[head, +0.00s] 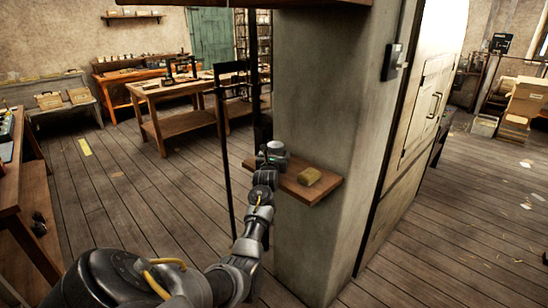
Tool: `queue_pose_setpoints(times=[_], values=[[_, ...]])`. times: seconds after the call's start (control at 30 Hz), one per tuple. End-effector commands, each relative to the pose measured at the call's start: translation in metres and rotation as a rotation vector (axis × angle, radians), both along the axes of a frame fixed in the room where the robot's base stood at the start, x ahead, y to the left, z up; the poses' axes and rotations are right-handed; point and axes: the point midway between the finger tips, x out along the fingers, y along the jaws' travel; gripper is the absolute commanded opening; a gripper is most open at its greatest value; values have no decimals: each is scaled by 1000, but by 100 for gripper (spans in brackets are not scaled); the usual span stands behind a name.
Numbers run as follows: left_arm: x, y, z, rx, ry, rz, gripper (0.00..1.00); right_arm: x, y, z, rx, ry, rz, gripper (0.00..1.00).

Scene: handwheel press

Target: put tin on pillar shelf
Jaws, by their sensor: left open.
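The pillar shelf (292,187) is a small brown wooden board on the side of the grey pillar (318,100). My left arm reaches to the shelf's left end. My left gripper (272,157) is open there, small and seen from behind. A pale grey, round-topped thing, which looks like the tin (277,147), shows just beyond the gripper at the shelf's back left. The gripper hides its lower part, so I cannot tell whether it touches the shelf or the fingers. My right gripper is out of view.
A thin dark upright frame (227,150) stands left of the pillar. A wooden workbench (165,92) stands behind. The plank floor (125,190) at left is mostly clear.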

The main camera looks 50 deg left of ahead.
Motion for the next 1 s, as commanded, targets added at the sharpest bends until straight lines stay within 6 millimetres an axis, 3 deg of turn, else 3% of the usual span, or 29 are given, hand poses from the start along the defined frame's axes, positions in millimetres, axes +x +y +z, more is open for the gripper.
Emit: queue_pose_setpoints(times=[0.17, 0.7, 1.0], values=[[-9, -8, 1, -1, -2, -1, 79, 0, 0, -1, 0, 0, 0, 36], [-84, -64, 1, -1, -1, 0, 79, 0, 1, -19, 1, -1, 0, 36], [-96, -73, 3, 0, 1, 0, 79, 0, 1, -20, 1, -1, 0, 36]])
